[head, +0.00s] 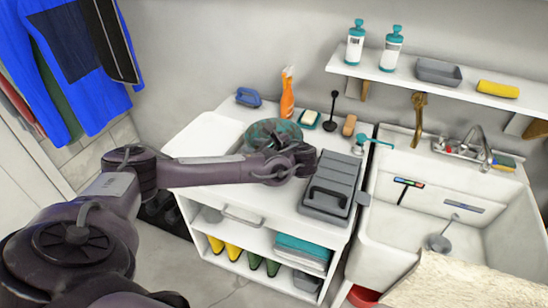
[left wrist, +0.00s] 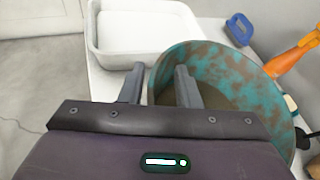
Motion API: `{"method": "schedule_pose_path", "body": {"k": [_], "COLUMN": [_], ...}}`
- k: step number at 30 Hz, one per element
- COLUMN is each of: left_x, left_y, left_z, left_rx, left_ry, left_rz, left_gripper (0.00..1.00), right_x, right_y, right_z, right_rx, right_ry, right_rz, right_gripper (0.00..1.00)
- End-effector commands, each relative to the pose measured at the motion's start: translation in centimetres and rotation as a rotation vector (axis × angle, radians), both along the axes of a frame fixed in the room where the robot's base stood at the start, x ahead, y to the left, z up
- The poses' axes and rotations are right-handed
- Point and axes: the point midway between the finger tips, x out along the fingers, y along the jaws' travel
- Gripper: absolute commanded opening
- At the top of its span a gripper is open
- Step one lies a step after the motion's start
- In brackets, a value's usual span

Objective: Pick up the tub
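A round teal tub with brown, rust-like patches (head: 275,130) stands on the white counter, partly hidden behind my left gripper (head: 303,160). In the left wrist view the tub (left wrist: 215,62) fills the right half, and its wall is close to the fingers. My left gripper (left wrist: 160,70) is open, with its two fingers apart. The tub's near left rim passes between them, with one finger outside and the other over the inside. I cannot tell whether either finger touches it. My right gripper is not in view.
A white basin (left wrist: 128,35) stands just left of the tub. An orange spray bottle (head: 287,98), a blue brush (head: 248,97) and a grey toolbox (head: 330,188) are close by. A sink (head: 455,185) is at the right, below a wall shelf (head: 440,84).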

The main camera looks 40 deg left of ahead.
Motion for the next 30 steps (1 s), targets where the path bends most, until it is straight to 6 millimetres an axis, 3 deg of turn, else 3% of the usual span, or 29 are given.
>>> {"method": "schedule_pose_path", "body": {"k": [4,10,30], "left_x": [-0.02,-0.02,0.01], "left_y": [-0.05,-0.07,-0.09], "left_z": [-0.05,-0.05,0.84], "left_rx": [0.0,0.0,-0.001], "left_ry": [0.001,0.001,-0.001], "left_rz": [0.0,0.0,0.0], "left_gripper": [0.27,0.01,0.0], "right_x": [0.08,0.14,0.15], "right_y": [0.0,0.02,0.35], "right_z": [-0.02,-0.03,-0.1], "right_rx": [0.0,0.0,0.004], "right_ry": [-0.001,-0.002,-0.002], "right_rz": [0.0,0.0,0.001], "right_gripper": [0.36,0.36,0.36]}}
